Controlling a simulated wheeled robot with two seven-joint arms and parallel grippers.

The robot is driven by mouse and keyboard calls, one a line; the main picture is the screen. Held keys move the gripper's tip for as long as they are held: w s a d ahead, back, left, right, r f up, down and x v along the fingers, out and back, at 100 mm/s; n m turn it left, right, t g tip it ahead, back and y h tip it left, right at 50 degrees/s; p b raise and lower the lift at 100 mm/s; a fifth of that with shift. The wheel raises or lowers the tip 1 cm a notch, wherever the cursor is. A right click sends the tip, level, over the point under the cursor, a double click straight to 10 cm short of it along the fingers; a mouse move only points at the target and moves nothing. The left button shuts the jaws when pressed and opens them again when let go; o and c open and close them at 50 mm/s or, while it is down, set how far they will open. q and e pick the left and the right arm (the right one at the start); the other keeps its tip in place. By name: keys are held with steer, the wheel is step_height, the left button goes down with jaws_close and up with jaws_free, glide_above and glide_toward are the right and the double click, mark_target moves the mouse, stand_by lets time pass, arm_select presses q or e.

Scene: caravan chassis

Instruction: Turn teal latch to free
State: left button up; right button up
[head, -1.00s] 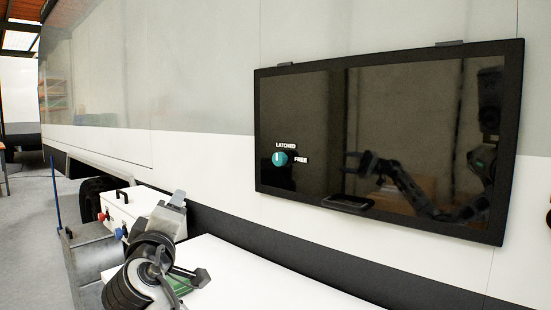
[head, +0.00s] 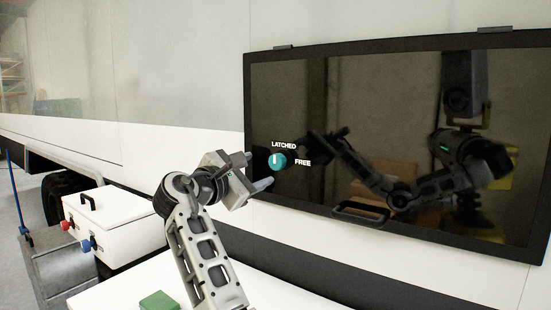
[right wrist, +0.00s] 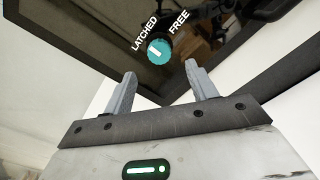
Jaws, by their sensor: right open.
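The teal latch (head: 277,160) is a round knob with a white mark, on the left part of a dark glossy window panel (head: 330,224). Its mark points up toward the word LATCHED; the word FREE is to its right. In the right wrist view the latch (right wrist: 159,51) lies beyond and between the fingertips. My right gripper (head: 260,170) is open and empty, just left of the latch and apart from it; its fingers also show in the right wrist view (right wrist: 160,78). My left gripper is not in view.
A black handle (head: 360,212) sits at the panel's lower edge. A white box (head: 112,225) with red and blue knobs stands at left. A green block (head: 158,300) lies on the white surface below my arm. The panel mirrors my arm.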

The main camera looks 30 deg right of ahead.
mark_target(275, 163)
steer(key=p+x, duration=0.1)
steer(key=x, duration=0.8)
steer(key=shift+p, duration=0.4)
steer(key=c, duration=1)
